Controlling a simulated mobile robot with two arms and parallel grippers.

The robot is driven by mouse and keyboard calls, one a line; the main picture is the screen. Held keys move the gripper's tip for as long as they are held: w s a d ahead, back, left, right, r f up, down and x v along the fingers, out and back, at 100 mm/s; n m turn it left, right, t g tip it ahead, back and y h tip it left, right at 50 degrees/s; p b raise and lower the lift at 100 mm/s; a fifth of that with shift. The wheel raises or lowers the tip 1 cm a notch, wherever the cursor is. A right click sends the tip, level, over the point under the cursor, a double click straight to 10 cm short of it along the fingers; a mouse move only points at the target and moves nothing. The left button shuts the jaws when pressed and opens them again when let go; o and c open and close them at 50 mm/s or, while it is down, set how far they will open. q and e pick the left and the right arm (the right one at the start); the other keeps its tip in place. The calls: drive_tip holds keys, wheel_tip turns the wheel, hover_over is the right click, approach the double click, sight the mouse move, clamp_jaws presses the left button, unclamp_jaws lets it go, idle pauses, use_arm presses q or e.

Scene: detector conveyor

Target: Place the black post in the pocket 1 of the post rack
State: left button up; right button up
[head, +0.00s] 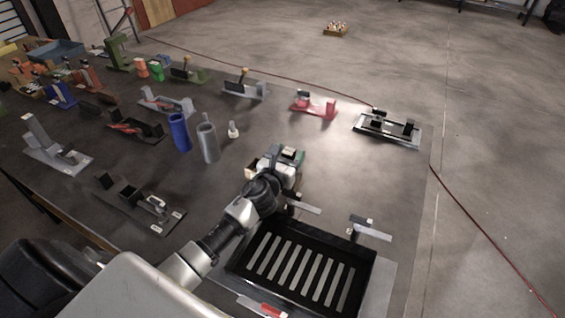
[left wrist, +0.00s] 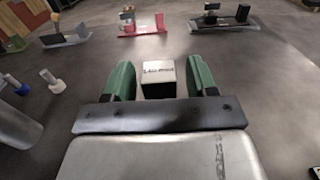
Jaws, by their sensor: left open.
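My left gripper (head: 278,160) is in the middle of the table in the head view, with its green fingers open. In the left wrist view the fingers (left wrist: 160,85) stand either side of a dark block with a pale, lettered top, apparently the black post (left wrist: 157,88). The post's lower part is hidden, and I cannot tell whether the fingers touch it. In the head view its pale top (head: 289,152) shows between the fingers. I cannot tell for sure which fixture is the post rack. My right gripper is not in view.
A black slotted tray (head: 370,268) lies right of my left arm. A black fixture (head: 415,142) stands at the far right, a red one (head: 327,112) left of it. Blue (head: 179,132) and grey (head: 208,142) cylinders stand left of the gripper. A dark fixture (head: 158,222) lies at the near left.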

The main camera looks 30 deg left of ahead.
use_arm(q)
drive_tip(key=s+b, duration=0.1)
drive_tip(key=s, duration=1.1)
drive_tip(key=shift+d, duration=0.35)
drive_tip(key=shift+s, duration=0.1)
